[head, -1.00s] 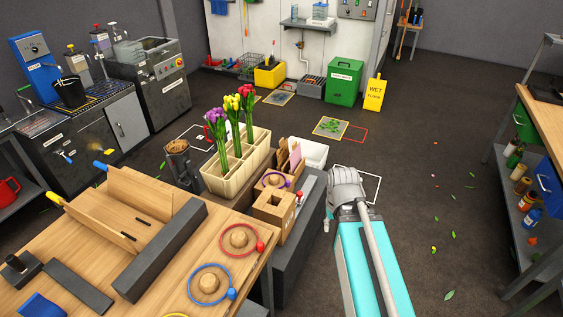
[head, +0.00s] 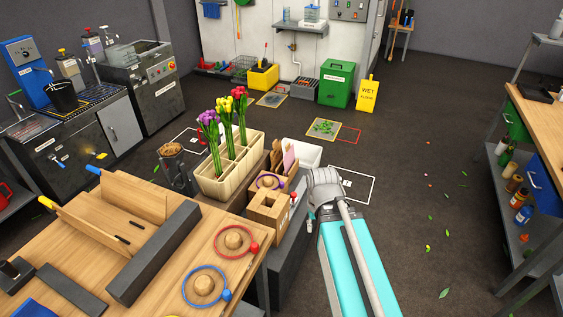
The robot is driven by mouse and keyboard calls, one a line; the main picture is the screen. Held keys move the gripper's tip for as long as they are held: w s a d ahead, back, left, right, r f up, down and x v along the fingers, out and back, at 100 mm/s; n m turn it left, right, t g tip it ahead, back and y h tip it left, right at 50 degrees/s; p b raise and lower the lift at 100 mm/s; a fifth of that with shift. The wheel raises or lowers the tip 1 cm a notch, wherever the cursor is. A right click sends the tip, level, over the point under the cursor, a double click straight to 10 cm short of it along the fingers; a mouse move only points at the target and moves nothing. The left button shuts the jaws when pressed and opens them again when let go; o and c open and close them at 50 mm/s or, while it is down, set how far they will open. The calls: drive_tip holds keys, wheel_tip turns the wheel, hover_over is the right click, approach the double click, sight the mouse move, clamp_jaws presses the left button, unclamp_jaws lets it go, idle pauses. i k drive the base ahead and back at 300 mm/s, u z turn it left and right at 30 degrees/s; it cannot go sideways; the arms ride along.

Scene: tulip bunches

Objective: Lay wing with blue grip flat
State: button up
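The wing with the blue grip (head: 137,195) is a pale wooden panel at the back of a wooden board on the workbench. It stands raised and is not flat. Its blue grip (head: 93,170) sticks out at the upper left end. A second wooden wing (head: 90,231), with a yellow grip (head: 46,202), also stands raised at the front left. Between them lies a flat wooden base (head: 125,222) with small dark pieces. My turquoise and grey arm is at the lower middle right, clear of both wings. My gripper itself does not show.
A long dark block (head: 155,254) lies beside the wings. A planter of tulips (head: 226,171) and a wooden box (head: 269,210) stand behind. Open floor lies right.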

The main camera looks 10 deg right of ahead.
sight(150, 204)
drive_tip(key=u, duration=1.35)
